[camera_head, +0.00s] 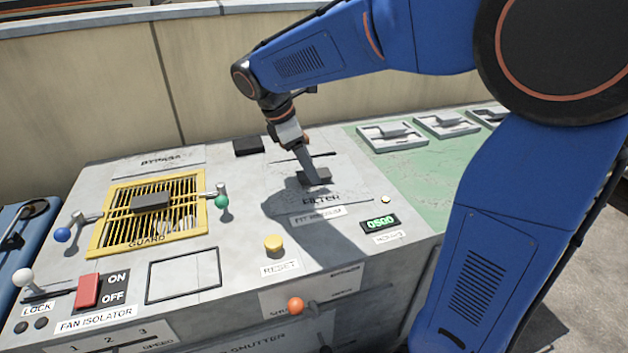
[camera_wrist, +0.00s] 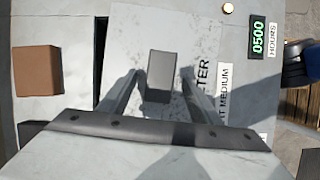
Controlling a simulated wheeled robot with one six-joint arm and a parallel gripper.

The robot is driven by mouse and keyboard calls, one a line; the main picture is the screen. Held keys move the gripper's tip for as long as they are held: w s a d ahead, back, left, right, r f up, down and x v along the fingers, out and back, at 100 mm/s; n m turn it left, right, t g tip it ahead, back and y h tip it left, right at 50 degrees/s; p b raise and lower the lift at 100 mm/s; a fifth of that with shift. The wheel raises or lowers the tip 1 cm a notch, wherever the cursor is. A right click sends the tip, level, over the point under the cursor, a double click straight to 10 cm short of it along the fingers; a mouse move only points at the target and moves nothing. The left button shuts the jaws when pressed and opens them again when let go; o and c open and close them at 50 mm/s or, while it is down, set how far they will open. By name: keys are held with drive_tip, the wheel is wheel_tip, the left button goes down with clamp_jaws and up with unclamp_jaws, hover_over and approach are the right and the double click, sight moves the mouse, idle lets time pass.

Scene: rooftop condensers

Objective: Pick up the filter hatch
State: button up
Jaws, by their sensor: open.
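The filter hatch (camera_head: 348,184) is a grey plate marked FILTER, lying in the top of the grey cabinet, with a dark block handle (camera_head: 316,177) on it. In the wrist view the hatch (camera_wrist: 200,45) fills the middle, and its grey handle (camera_wrist: 161,72) stands between the two fingers. My gripper (camera_head: 308,172) points down over the handle; it also shows in the wrist view (camera_wrist: 160,82). The fingers are open, one on each side of the handle, with gaps showing. How far down they reach along the handle is unclear. A dark slot shows behind the hatch's far edge.
A yellow GUARD grille (camera_head: 148,212) with a dark handle lies to the left. A yellow RESET button (camera_head: 273,243) and a 0500 hours display (camera_head: 380,222) are in front. Several grey trays (camera_head: 393,137) stand on the green surface to the right. A dark block (camera_head: 248,146) sits behind.

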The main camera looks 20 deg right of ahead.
drive_tip(key=shift+x, duration=0.85)
drive_tip(key=c, duration=1.4)
